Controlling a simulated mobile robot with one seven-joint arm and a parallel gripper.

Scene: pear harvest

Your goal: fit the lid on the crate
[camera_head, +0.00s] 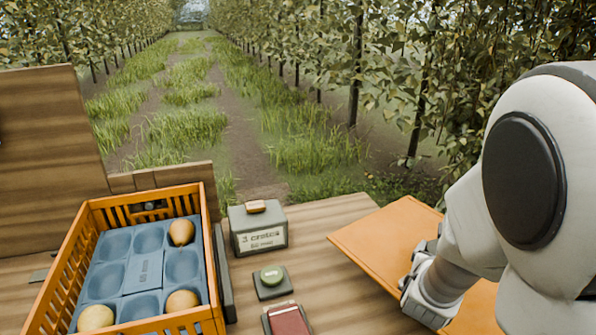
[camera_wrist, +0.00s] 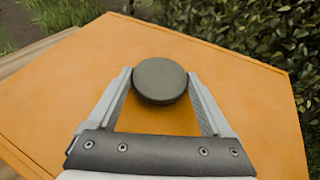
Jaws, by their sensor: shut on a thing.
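The flat orange lid (camera_head: 375,238) is at the right of the head view, partly hidden by my arm. In the wrist view the lid (camera_wrist: 60,80) fills most of the picture, with a dark round knob (camera_wrist: 160,80) on it. My gripper (camera_wrist: 160,88) is shut on this knob, one finger on each side. In the head view my gripper (camera_head: 420,275) is over the lid. I cannot tell how high the lid is above the table. The open orange slatted crate (camera_head: 212,262) stands at the left, apart from the lid.
In the crate a blue moulded tray (camera_head: 143,272) holds pears (camera_head: 181,232) in some hollows; others are empty. A wooden board (camera_head: 45,160) rises behind.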

